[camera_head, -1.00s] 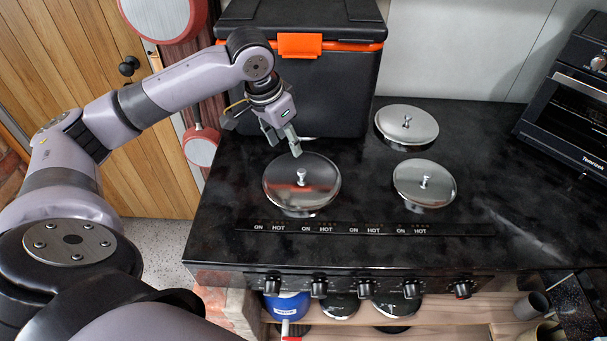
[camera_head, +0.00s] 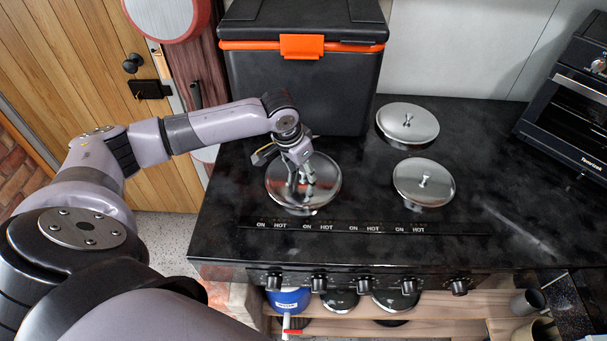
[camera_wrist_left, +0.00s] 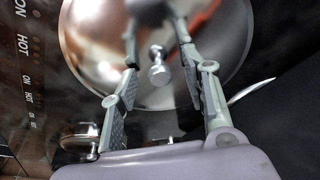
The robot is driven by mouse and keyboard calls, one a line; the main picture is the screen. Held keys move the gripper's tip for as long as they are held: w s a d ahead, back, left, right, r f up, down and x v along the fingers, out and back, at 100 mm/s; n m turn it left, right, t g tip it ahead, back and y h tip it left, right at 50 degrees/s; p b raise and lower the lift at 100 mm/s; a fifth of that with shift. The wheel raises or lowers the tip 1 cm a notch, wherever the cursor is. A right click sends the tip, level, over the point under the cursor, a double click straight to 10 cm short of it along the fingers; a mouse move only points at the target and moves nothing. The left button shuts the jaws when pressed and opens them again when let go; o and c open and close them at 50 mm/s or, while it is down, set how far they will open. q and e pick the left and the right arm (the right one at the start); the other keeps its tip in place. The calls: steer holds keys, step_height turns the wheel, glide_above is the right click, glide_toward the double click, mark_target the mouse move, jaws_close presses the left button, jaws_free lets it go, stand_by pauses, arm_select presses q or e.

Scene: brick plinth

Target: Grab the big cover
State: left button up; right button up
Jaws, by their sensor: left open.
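The big cover (camera_head: 322,190) is a round shiny steel lid with a small knob on top, at the front left of the black hob. My left gripper (camera_head: 301,179) is open over it, with its fingers at the knob. In the left wrist view, the big cover (camera_wrist_left: 222,62) fills the top middle. Its knob (camera_wrist_left: 158,72) shows between the two spread fingers of my left gripper (camera_wrist_left: 160,85), apart from both pads. Whether the fingertips touch the lid cannot be told. My right gripper is in none of the views.
Two smaller steel covers lie on the hob, one at the back (camera_head: 408,122) and one at the right (camera_head: 437,186). A black cooler box (camera_head: 300,90) with an orange latch stands close behind. A toaster oven (camera_head: 575,110) is at the right. The worktop's right part is clear.

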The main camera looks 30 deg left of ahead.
arm_select(q)
jaws_close()
stand_by(0.5)
